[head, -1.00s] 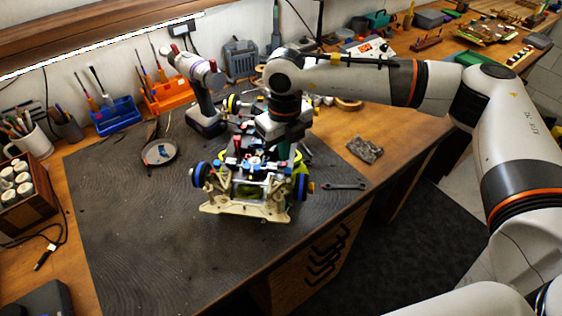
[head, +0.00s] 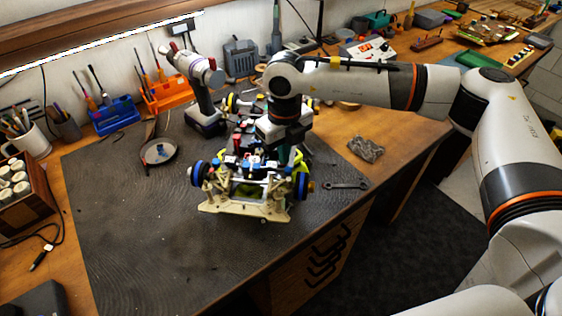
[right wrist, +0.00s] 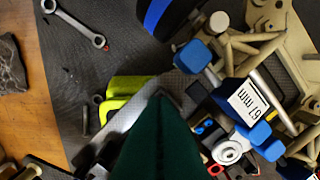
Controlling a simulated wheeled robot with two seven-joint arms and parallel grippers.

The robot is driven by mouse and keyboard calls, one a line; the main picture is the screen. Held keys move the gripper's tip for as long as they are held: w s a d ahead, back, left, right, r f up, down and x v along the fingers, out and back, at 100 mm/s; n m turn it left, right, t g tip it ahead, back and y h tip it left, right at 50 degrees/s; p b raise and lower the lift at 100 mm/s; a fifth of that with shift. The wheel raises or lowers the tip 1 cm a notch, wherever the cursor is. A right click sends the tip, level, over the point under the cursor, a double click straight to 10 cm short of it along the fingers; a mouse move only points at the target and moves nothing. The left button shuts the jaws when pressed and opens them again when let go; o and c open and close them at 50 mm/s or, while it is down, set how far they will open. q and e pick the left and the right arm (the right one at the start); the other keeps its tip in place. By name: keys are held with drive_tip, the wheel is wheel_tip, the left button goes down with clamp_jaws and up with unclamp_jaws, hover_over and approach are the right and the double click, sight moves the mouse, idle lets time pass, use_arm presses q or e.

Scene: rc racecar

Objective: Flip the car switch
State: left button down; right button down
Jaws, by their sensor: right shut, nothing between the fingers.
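The RC car (head: 246,190) stands on the dark mat, its cream bumper and blue-ringed wheels facing me. Small red and black parts show beside my fingers there; I cannot tell which one is the switch. My right gripper (head: 283,156) is shut and empty, pointing down over the right side of the car. Its dark green fingers (right wrist: 160,130) hide part of the chassis, and contact cannot be told. My left gripper is not in view.
A wrench (head: 345,185) lies right of the car, and a grey stone-like block (head: 366,149) lies beyond it. A power drill (head: 203,95) stands behind the car, and a small round dish (head: 160,153) is to the left. The mat's front left (head: 140,240) is clear.

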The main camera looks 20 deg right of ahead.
drive_tip(key=shift+f, duration=0.4)
drive_tip(key=shift+s+r, duration=0.1)
drive_tip(key=shift+r, duration=0.05)
drive_tip(key=shift+r, duration=0.85)
drive_tip(key=shift+r+p, duration=1.3)
drive_tip(key=shift+r, duration=1.3)
drive_tip(key=shift+f, duration=0.1)
